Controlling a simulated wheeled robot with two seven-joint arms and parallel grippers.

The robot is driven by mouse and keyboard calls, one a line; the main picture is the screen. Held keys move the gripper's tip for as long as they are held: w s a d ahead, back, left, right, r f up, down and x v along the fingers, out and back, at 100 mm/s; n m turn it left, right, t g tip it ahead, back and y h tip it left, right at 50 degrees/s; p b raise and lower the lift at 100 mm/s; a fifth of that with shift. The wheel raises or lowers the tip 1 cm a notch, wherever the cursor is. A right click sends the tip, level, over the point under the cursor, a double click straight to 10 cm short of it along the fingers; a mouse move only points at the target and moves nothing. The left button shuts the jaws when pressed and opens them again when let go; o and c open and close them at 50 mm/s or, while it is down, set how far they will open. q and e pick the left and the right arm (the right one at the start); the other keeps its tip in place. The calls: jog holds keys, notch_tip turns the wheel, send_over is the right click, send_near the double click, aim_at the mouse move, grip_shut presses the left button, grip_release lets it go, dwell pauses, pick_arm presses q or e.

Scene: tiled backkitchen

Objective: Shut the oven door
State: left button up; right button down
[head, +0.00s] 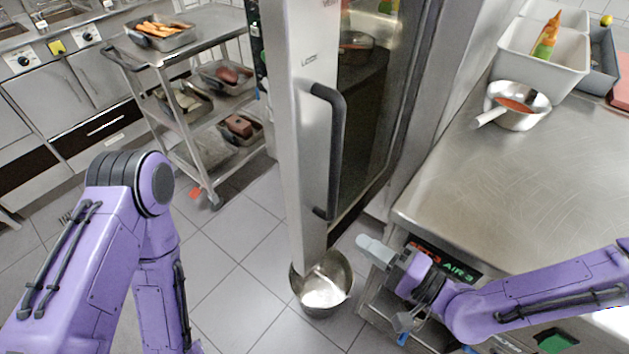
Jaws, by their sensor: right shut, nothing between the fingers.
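The oven door (308,130) is a tall steel-framed door with a dark glass pane (368,120) and a long black vertical handle (338,150). It stands open, with its handle edge jutting out towards me. My right gripper (366,243) is shut and empty, low and to the right of the door's bottom corner, pointing left. It looks apart from the door, but the exact gap cannot be told. My left arm comes in at the left and bends down out of the picture; its gripper is not in view. The oven's inside is hidden.
A steel bowl with white contents (322,298) shows below the door's bottom corner. A steel worktop (500,190) holds a saucepan (518,118) and a grey tub (540,70) at right. A trolley (185,130) with trays stands left.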

jog(key=b, duration=0.4)
send_near(300, 201)
jog(key=p+x, duration=0.1)
jog(key=x, duration=0.5)
jog(key=shift+w+a+f, duration=0.15)
jog(key=shift+w+a, duration=0.1)
jog(key=shift+w, duration=0.05)
